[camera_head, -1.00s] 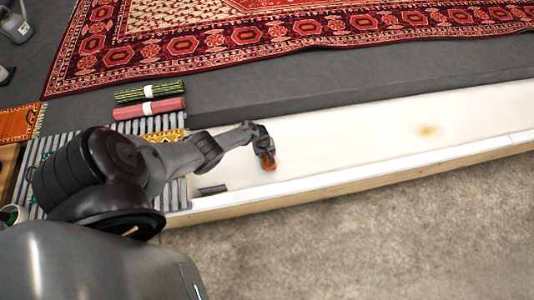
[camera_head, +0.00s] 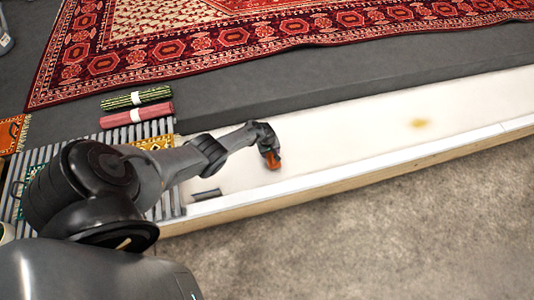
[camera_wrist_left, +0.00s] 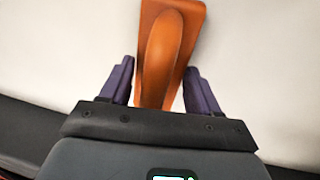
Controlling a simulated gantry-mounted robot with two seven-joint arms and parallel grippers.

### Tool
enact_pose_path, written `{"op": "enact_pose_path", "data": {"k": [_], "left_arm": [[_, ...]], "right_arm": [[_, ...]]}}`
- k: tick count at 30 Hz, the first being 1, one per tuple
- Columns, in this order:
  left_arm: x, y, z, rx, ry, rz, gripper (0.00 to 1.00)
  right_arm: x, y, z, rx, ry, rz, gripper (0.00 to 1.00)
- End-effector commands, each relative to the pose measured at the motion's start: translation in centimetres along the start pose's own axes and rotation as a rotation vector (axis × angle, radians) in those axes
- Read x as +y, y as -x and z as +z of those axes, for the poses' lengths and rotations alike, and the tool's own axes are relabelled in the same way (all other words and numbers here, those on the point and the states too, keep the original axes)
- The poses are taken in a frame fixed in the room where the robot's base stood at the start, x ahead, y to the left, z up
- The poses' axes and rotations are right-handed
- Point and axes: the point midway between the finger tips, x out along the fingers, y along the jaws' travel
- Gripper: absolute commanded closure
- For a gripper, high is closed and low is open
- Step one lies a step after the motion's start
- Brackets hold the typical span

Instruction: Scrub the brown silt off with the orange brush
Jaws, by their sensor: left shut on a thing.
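The orange brush (camera_head: 273,160) is in my left gripper (camera_head: 269,152), over the left part of the white trough floor. In the left wrist view the orange brush (camera_wrist_left: 167,45) lies between the two fingers of my left gripper (camera_wrist_left: 158,88), which is shut on it. I cannot tell whether the brush touches the floor. The brown silt (camera_head: 419,123) is a small yellowish-brown patch on the white floor, well to the right of the brush. My right gripper is not in view.
The white trough (camera_head: 340,140) has a pale front rim (camera_head: 390,163). A dark flat piece (camera_head: 206,195) lies at its left end. The floor between brush and silt is clear.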

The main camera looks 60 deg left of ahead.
Motion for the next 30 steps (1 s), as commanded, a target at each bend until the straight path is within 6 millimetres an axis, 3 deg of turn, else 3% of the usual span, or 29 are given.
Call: {"op": "enact_pose_path", "data": {"k": [30], "left_arm": [[5.7, -1.1, 0.1, 0.0, 0.001, 0.001, 0.87]], "right_arm": [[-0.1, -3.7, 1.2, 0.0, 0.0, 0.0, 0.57]]}}
